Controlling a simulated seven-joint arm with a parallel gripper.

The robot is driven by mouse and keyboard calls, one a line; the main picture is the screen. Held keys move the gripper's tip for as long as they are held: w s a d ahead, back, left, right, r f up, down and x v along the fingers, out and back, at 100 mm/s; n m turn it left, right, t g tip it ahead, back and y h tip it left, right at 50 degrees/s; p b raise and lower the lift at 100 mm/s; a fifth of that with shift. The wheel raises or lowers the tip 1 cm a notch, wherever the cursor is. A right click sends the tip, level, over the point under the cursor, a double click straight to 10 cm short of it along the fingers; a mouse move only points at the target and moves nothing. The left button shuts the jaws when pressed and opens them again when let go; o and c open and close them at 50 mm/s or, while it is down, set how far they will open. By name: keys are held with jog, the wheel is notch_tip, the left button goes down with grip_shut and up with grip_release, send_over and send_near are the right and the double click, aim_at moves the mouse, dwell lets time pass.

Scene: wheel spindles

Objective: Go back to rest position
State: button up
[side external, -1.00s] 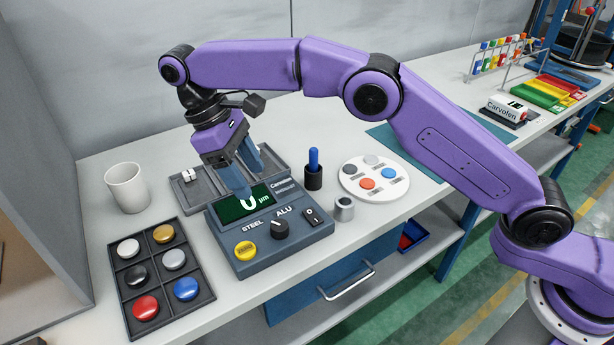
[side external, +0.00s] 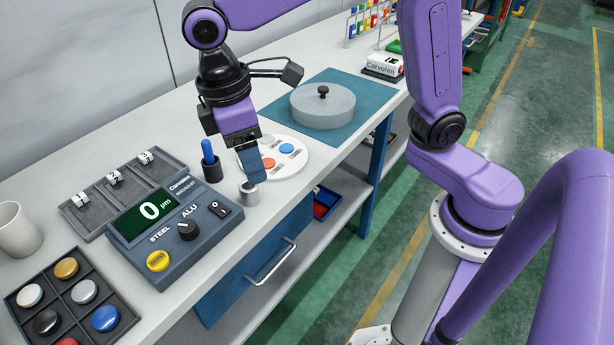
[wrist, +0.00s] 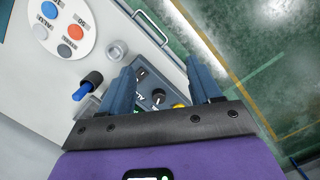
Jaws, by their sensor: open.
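My gripper (side external: 253,172) points down over the bench in the side view, its blue fingers near the small metal cup (side external: 249,195). In the side view I cannot tell how high the fingertips are above that cup. In the wrist view my gripper (wrist: 163,75) has its two fingers spread apart with nothing between them. The gauge box (side external: 170,262) with its green display reading 0 µm stands to the left of the gripper. The gauge's dial also shows between the fingers in the wrist view.
A slotted grey tray (side external: 95,222), a button tray (side external: 28,318) and a white mug (side external: 15,235) are at left. A round grey lidded object (side external: 323,105) sits on a teal mat (side external: 375,95).

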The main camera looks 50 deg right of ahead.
jog(key=s+d+f+y, duration=0.1)
jog(key=s+d+f, duration=0.1)
jog(key=s+d, duration=0.6)
jog(key=s+d+f+n+t+y, duration=0.1)
jog(key=s+d+f, duration=0.2)
jog(key=s+d, duration=0.5)
jog(key=shift+s+d, duration=0.15)
jog(key=shift+d, duration=0.2)
